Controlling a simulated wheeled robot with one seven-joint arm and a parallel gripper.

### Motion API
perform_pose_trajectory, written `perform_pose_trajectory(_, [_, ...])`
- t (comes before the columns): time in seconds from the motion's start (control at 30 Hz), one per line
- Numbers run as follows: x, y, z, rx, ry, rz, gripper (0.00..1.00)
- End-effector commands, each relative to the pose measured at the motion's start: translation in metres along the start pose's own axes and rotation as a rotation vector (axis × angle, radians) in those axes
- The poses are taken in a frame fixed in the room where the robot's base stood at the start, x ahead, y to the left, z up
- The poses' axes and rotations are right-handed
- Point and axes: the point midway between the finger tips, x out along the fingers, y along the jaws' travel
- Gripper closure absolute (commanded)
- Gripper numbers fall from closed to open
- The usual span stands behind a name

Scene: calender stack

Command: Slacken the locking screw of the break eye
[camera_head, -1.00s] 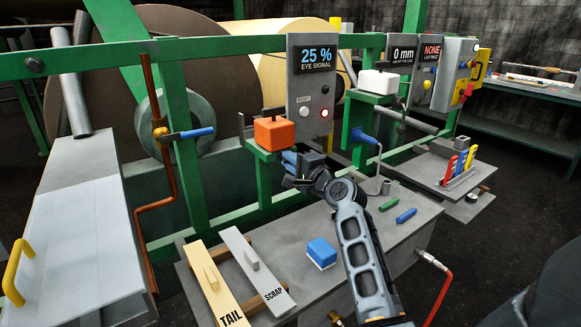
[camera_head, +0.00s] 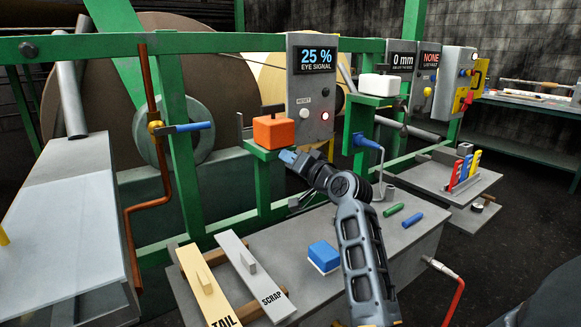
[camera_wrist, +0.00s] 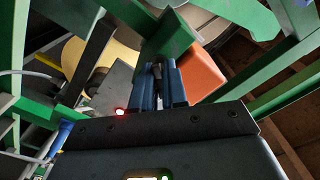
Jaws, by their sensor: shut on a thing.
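The orange block (camera_head: 273,132), which I take for the break eye, sits on a green bracket (camera_head: 262,152) left of the panel (camera_head: 313,95) reading 25 % EYE SIGNAL. My gripper (camera_head: 287,157) is just below and right of the block, at the bracket. In the wrist view its two blue fingers (camera_wrist: 158,85) are shut on a dark, narrow piece (camera_wrist: 157,72) under the green bracket (camera_wrist: 168,38), likely the locking screw. The orange block (camera_wrist: 203,75) shows just right of the fingers. The screw is mostly hidden by fingers and bracket.
A white block (camera_head: 380,85) and a blue-handled lever (camera_head: 367,142) stand to the right. Below, a grey bench (camera_head: 375,240) carries a blue block (camera_head: 323,256) and TAIL and SCRAP boards (camera_head: 255,275). Green rails surround the gripper closely.

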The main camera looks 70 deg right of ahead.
Motion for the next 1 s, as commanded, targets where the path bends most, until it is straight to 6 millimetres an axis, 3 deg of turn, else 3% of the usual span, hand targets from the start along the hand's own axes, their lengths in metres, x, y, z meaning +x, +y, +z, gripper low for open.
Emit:
perform_pose_trajectory(0.4, [0.0004,0.0015,0.0033,-0.262,-0.005,0.000,1.00])
perform_pose_trajectory(1.0, [0.0004,0.0009,0.0021,-0.334,-0.006,0.001,1.00])
